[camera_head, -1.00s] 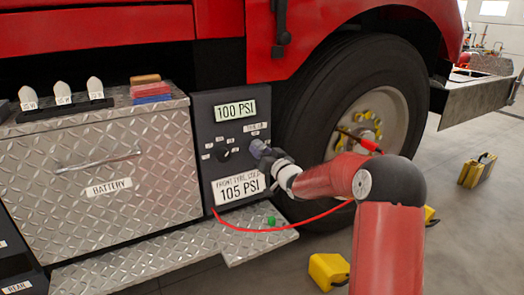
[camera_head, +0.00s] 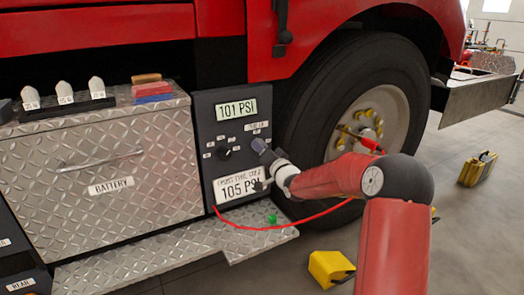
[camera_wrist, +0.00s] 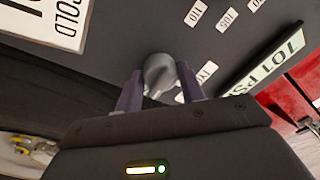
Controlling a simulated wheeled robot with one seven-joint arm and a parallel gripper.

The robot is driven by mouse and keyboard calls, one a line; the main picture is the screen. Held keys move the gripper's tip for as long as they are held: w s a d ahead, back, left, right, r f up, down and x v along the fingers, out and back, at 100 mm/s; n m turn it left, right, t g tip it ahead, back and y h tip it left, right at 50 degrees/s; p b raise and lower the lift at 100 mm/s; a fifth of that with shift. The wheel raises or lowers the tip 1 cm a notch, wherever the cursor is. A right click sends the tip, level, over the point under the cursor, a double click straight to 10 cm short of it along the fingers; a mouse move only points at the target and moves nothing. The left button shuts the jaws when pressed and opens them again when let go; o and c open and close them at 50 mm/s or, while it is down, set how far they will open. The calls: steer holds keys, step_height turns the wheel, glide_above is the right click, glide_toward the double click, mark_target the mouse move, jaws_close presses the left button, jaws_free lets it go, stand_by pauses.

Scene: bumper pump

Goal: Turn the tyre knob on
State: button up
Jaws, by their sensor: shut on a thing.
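The dark pump panel (camera_head: 206,110) has a lit display (camera_head: 236,109) reading 101 PSI. My gripper (camera_head: 260,147) is at the right side of the panel, below a small white label. In the wrist view, a grey round knob (camera_wrist: 159,72) sits between the two purple-grey fingers of my gripper (camera_wrist: 160,82), which is shut on it. A small label beside this knob, partly cut by a finger, seems to begin with "TY".
A white plate (camera_head: 240,186) reading 105 PSI is below the knobs. A red hose (camera_head: 300,222) runs from the panel towards the wheel (camera_head: 385,100) on the right. A diamond-plate battery box (camera_head: 100,160) stands left. Yellow chocks (camera_head: 330,268) lie on the floor.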

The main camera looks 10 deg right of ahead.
steer(key=shift+d, duration=0.1)
steer(key=o, duration=0.9)
steer(key=shift+o, duration=0.2)
steer(key=v, duration=0.7)
steer(key=shift+s+b, duration=0.3)
steer(key=shift+s, duration=0.1)
steer(key=shift+d+f, duration=0.1)
steer(key=shift+d, duration=0.05)
